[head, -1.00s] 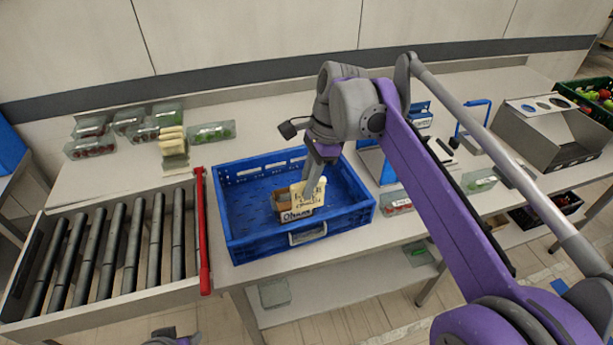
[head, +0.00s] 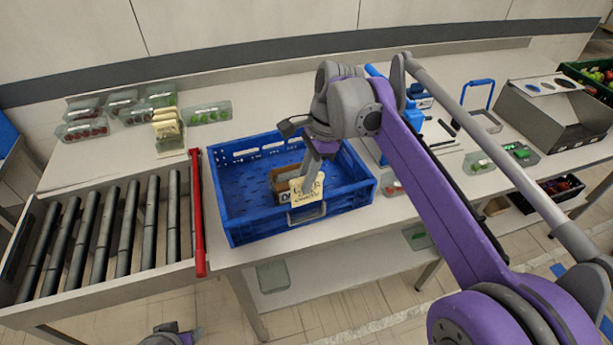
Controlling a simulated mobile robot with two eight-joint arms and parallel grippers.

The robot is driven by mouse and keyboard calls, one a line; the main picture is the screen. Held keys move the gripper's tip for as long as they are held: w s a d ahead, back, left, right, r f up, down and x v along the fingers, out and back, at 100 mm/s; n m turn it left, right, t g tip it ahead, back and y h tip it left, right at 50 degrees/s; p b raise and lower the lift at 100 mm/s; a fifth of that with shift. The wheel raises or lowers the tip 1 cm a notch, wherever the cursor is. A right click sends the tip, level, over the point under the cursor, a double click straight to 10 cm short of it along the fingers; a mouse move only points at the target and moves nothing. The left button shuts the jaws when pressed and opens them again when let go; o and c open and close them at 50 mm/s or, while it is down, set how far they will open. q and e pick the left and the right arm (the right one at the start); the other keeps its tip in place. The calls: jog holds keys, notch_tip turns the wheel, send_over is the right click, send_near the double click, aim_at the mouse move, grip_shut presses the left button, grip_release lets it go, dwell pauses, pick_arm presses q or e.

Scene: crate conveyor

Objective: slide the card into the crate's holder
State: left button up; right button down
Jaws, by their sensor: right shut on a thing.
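The blue crate (head: 232,222) stands on the table with a small cardboard box (head: 283,180) inside, near its front wall. The crate's holder (head: 305,215) is a pale frame on the outside of the front wall. My right gripper (head: 312,176) is shut on a cream card (head: 308,193) with dark lettering. The card is upright, a little tilted, in front of the front rim and above the holder, covering part of it. I cannot tell whether its lower edge touches the holder. Of my left arm, only a small part (head: 168,336) shows at the bottom edge; its jaws cannot be made out.
A roller conveyor (head: 105,228) with a red bar (head: 197,212) is left of the crate. Several clear produce punnets (head: 207,113) and a stack of cream cards (head: 167,130) lie behind. A metal box (head: 553,117) stands at the right. Table front of the crate is narrow.

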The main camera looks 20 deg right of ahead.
aim_at(303, 204)
jog(key=shift+f, duration=0.2)
dwell(0.4)
jog(key=shift+f+b, duration=0.55)
jog(key=shift+f, duration=0.3)
jog(key=shift+f, duration=0.35)
jog(key=shift+f+b, duration=0.5)
jog(key=shift+f, duration=0.2)
jog(key=shift+f, duration=0.25)
dwell(0.3)
jog(key=shift+f+b, duration=0.3)
jog(key=shift+f, duration=0.15)
jog(key=c, duration=0.8)
grip_release()
jog(key=shift+o, duration=0.6)
